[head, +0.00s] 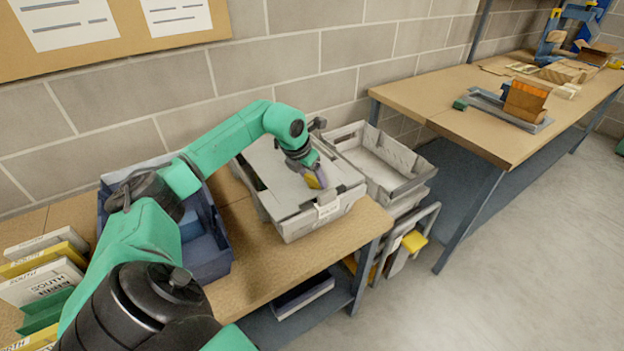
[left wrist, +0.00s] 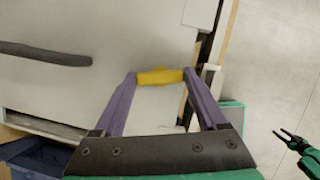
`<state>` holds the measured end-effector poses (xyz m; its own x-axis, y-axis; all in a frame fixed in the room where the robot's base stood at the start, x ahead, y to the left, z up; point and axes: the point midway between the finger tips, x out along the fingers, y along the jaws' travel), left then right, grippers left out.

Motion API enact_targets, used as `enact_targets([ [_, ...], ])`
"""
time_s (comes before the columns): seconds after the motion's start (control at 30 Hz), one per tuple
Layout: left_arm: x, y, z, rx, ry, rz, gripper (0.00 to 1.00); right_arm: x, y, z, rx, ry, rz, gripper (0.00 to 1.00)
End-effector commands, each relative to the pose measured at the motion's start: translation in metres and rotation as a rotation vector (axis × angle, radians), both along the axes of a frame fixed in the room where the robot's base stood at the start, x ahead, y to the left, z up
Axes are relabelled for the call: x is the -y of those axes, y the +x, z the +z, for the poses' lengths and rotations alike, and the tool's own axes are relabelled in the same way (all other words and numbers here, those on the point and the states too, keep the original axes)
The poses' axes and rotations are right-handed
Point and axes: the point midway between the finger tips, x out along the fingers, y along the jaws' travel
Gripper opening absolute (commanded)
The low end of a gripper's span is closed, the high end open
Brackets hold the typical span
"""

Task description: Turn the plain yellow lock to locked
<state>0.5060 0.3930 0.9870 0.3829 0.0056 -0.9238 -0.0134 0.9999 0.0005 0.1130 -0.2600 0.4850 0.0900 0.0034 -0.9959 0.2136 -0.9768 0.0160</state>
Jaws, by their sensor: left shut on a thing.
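The yellow lock (left wrist: 160,76) shows in the left wrist view as a small yellow piece between my left fingertips, at the pale grey lidded crate (left wrist: 110,85). My left gripper (left wrist: 159,77), with purple fingers, is shut on it. In the head view my left gripper (head: 316,180) reaches down to the front right part of the crate (head: 290,222), and mostly hides the lock. The lock's turn position cannot be read. My right gripper (left wrist: 281,134) shows small at the right edge of the left wrist view, its dark fingers apart, with nothing seen between them.
The crate stands on a wooden bench (head: 270,268). A blue bin (head: 213,250) is to its left, and an open grey crate (head: 375,160) to its right. A workbench (head: 450,105) with parts stands further right. The floor in front is clear.

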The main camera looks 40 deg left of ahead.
Motion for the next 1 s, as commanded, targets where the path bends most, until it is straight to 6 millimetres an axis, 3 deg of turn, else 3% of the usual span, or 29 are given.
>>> enact_targets([
  [0.43, -0.0001, 0.0002, 0.0001, 0.001, -0.002, -0.257, 0.00, -0.0013, 0.0002, -0.0120, 0.001, 0.002, 0.000, 0.50],
  [1.0, 0.0002, 0.0001, 0.0004, 0.000, -0.002, -0.306, 0.00, -0.0008, 0.0005, -0.0125, 0.001, 0.001, -0.001, 0.50],
])
